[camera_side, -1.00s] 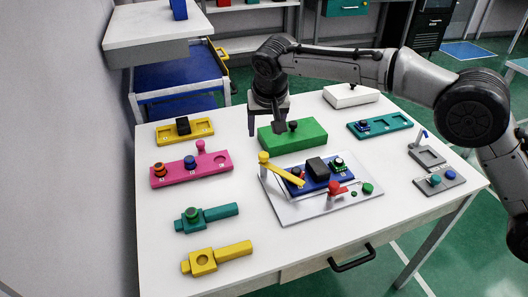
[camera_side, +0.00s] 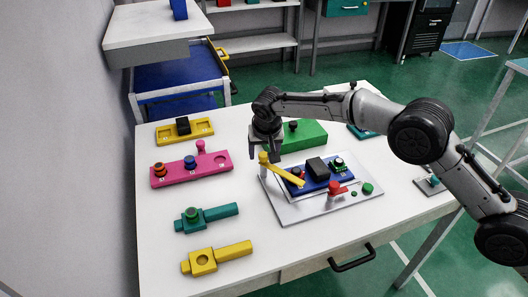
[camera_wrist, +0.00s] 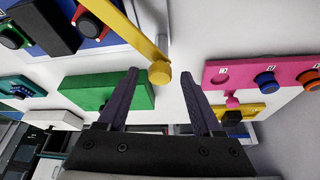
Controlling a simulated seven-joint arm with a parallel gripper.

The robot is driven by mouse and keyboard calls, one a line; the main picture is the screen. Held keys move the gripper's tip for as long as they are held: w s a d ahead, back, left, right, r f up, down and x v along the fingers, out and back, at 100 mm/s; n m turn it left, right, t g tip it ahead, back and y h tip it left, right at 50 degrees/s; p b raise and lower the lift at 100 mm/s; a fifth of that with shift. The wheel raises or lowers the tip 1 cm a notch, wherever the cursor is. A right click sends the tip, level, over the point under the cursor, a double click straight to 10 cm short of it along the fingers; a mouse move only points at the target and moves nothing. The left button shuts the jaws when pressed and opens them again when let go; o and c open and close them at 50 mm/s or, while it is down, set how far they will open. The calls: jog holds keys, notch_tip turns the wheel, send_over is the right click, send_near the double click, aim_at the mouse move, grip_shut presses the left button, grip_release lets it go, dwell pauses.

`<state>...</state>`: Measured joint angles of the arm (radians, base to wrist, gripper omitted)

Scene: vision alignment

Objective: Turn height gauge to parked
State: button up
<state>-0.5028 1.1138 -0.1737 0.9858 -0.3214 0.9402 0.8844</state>
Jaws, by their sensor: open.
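A yellow bar with an upright round knob at one end, which I take to be the height gauge (camera_side: 285,174), lies slantwise over the grey plate (camera_side: 295,212). Its bar reaches to the front edge of the blue block (camera_side: 322,182); the knob is at the plate's back left corner. In the wrist view the knob (camera_wrist: 159,73) shows between my fingertips, with the bar running up and left. My gripper (camera_side: 264,151) is open, pointing down at the knob, with one finger on each side in the picture. I cannot tell whether they touch. No parked mark is readable.
A green block (camera_side: 305,136) with a black knob stands just behind my gripper. A pink board (camera_side: 185,173) lies left. The table between pink board and plate is clear.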

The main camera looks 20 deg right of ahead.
jog(key=shift+c, duration=0.4)
grip_shut()
dwell(0.9)
